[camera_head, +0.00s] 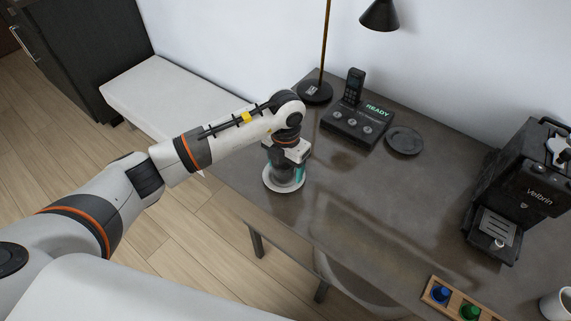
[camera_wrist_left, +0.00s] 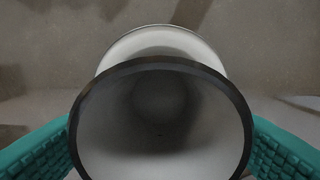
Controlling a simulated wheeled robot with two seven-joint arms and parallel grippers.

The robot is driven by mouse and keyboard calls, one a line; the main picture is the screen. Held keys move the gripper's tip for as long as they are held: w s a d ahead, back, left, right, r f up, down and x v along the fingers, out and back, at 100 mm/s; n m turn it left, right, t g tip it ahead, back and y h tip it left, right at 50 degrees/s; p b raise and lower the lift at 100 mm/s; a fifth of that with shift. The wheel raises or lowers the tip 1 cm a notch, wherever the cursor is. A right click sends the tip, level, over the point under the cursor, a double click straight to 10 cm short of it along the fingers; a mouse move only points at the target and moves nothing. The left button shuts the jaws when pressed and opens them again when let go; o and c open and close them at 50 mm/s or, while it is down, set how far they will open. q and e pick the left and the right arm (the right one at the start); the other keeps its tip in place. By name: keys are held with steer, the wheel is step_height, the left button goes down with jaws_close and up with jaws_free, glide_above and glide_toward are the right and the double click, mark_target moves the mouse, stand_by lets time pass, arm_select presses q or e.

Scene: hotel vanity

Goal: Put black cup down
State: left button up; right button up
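My left gripper (camera_head: 284,169) points down near the left edge of the dark desk. In the left wrist view its two teal fingers (camera_wrist_left: 160,148) press in on both sides of the black cup (camera_wrist_left: 163,115), which has a black rim and a pale inside. The cup is upright, its mouth facing the wrist camera. A white saucer (camera_head: 284,187) is under the cup, and part of it shows beyond the rim in the wrist view (camera_wrist_left: 163,40). I cannot tell whether the cup's base touches the saucer. The right gripper is out of view.
On the desk (camera_head: 370,200) are a black lamp (camera_head: 315,92), a phone dock (camera_head: 357,123) reading READY and a dark saucer (camera_head: 404,141). A coffee machine (camera_head: 520,190), a wooden capsule tray (camera_head: 462,303) and a white mug (camera_head: 558,303) are at right. The desk middle is clear.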

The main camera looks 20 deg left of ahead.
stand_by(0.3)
arm_select(q)
step_height(320, 180, up, 12)
steer(key=shift+r, duration=0.15)
stand_by(0.4)
